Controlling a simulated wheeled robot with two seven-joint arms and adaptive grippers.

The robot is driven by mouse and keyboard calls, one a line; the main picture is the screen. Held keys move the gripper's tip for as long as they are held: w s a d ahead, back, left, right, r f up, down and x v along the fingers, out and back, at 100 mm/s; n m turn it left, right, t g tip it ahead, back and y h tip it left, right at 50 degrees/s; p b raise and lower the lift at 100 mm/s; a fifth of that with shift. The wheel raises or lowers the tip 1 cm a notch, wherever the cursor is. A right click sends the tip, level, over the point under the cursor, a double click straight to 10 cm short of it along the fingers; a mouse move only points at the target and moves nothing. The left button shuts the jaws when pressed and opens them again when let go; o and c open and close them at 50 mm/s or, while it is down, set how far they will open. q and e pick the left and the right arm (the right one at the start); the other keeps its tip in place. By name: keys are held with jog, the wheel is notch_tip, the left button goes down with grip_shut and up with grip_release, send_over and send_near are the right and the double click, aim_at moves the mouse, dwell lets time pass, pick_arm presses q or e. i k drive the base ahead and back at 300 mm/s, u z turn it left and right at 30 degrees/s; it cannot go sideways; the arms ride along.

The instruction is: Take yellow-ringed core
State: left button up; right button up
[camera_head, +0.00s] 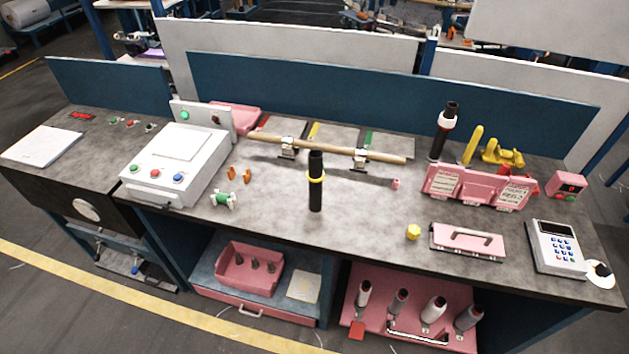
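The yellow-ringed core (316,195) is a black upright cylinder with a yellow ring (316,177) around its upper middle. It stands near the front middle of the grey worktable (270,222), in front of a long wooden rod. Nothing touches it. Another black core (437,145) with a white and red band stands at the back right. Neither of my grippers shows in the head view.
The wooden rod (330,148) rests on two metal holders behind the core. A white control box (175,163) stands left. A pink rack (470,187), a pink toolbox (467,242) and a keypad device (556,247) stand right. A yellow knob (413,232) lies near the front edge.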

aim_at(316, 175)
jog(key=u, duration=2.25)
jog(key=i, duration=1.4)
jog(key=z, duration=2.45)
